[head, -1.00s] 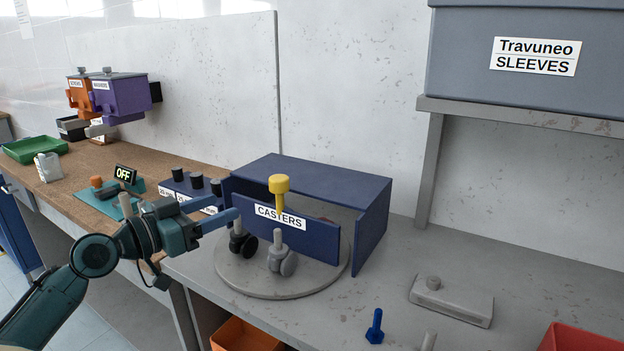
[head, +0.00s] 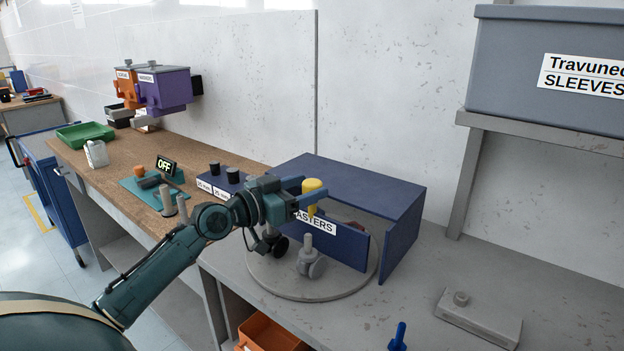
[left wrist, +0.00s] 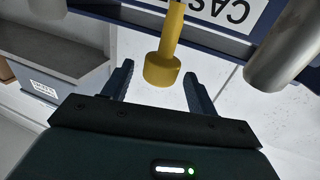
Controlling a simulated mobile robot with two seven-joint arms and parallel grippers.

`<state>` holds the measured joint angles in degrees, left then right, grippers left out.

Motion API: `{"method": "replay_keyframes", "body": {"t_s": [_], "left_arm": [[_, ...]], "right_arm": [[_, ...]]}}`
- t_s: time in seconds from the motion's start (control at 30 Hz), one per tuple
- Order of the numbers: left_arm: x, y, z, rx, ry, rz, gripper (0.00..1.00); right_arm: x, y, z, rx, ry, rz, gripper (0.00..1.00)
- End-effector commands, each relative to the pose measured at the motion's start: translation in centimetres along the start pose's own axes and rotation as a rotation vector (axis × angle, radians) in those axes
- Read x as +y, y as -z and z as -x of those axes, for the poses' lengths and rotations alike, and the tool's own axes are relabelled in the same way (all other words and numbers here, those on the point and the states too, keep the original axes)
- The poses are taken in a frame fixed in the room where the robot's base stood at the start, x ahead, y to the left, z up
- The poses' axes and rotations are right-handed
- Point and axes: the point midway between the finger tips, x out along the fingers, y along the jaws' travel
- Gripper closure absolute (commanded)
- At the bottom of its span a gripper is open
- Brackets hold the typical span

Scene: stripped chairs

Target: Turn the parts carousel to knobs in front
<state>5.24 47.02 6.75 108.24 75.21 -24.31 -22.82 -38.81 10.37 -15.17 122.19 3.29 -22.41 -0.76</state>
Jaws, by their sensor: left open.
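The parts carousel is a round grey turntable (head: 300,288) under a dark blue housing (head: 350,185). Its blue panel (head: 352,247) bears a label reading CASTERS, partly hidden by my gripper. A yellow knob (head: 313,190) on a post stands at that panel; it also shows in the left wrist view (left wrist: 162,70). A black caster and a grey caster (head: 311,262) are on the turntable in front of the panel. My left gripper (head: 305,196) is open, with its fingers on either side of the yellow knob in the left wrist view (left wrist: 158,85). My right gripper is not in view.
A grey block (head: 478,318) and a blue bolt (head: 398,337) lie on the grey bench to the right. An orange bin (head: 268,335) is below the bench edge. A blue block with black knobs (head: 222,182) and a teal fixture (head: 150,190) stand to the left.

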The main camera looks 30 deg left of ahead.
Motion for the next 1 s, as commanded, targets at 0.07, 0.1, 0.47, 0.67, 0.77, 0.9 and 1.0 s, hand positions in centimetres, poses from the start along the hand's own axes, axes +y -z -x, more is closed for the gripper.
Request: {"method": "replay_keyframes", "body": {"t_s": [0.07,0.1,0.47,0.67,0.77,0.9,1.0], "left_arm": [[-0.1,0.2,-0.9,0.002,0.002,0.003,0.42],[-0.1,0.2,-1.3,0.002,0.001,0.002,0.42],[0.0,-0.1,-2.2,-0.002,0.000,0.000,0.42],[0.0,-0.1,-2.1,-0.001,0.000,0.000,0.51],[0.0,-0.1,-2.1,-0.001,0.000,0.000,0.60],[0.0,-0.1,-2.1,-0.001,0.000,0.000,0.71],[0.0,-0.1,-2.1,-0.001,0.000,0.000,0.79]], "right_arm": [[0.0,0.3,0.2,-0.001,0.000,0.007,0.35],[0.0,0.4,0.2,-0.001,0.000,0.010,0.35],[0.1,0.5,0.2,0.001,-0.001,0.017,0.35],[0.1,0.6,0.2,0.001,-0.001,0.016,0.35],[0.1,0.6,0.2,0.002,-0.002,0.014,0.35],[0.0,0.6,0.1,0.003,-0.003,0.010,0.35],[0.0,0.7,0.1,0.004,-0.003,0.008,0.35]]}}
